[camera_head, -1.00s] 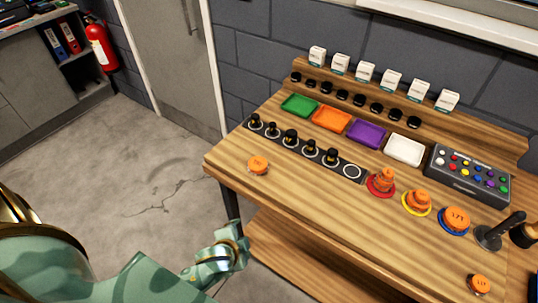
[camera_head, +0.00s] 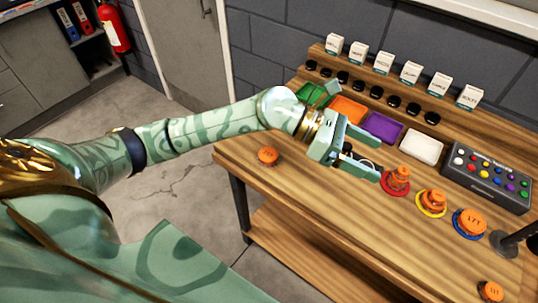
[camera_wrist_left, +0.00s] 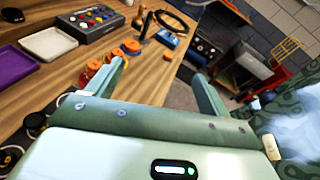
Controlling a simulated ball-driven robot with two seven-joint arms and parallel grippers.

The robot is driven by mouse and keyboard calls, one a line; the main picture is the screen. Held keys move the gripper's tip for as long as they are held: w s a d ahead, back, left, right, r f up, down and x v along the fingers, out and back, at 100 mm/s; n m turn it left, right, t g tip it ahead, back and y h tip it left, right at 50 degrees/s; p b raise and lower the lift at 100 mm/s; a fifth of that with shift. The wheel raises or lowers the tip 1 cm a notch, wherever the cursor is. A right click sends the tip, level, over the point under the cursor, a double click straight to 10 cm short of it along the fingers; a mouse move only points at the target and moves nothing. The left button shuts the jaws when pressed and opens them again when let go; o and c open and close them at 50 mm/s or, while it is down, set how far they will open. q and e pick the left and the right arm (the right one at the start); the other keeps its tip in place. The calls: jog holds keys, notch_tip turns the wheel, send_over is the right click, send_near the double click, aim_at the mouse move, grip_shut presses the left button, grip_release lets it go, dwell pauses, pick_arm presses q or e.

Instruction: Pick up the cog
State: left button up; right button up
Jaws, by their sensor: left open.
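Several orange cogs are on the wooden bench. One lies alone near the left front corner (camera_head: 267,155). Others sit on a red ring (camera_head: 398,178), a yellow ring (camera_head: 433,201) and a blue ring (camera_head: 470,222), and one lies at the front right (camera_head: 490,291). My left gripper (camera_head: 374,156) is open and empty over the bench, its fingers pointing right toward the red-ring cogs. In the wrist view the open fingers (camera_wrist_left: 158,72) show with orange cogs beyond the left one. My right gripper is out of view.
Green, orange, purple (camera_head: 381,130) and white (camera_head: 422,149) trays line the back, below small white boxes. A grey button box (camera_head: 487,174) is at the back right. A dark stand (camera_head: 508,242) is at the right edge. The bench front is mostly clear.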

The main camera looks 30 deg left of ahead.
pick_arm(q)
jog(key=w+a+f+m+g+y, duration=0.1)
jog(key=a+f+m+g+y, duration=0.1)
jog(key=a+f+m+y, duration=0.3)
jog(key=n+y, duration=0.2)
jog(key=y, duration=0.7)
send_near(268, 154)
jog(key=f+b, duration=0.1)
jog(key=w+f+b, duration=0.1)
jog(key=shift+w+f+g, duration=0.15)
jog(key=shift+f+g, duration=0.25)
jog(key=f, duration=0.5)
jog(key=shift+d+f+b, duration=0.35)
jog(key=shift+b, duration=0.05)
jog(key=shift+s, duration=0.2)
jog(key=c, duration=1.1)
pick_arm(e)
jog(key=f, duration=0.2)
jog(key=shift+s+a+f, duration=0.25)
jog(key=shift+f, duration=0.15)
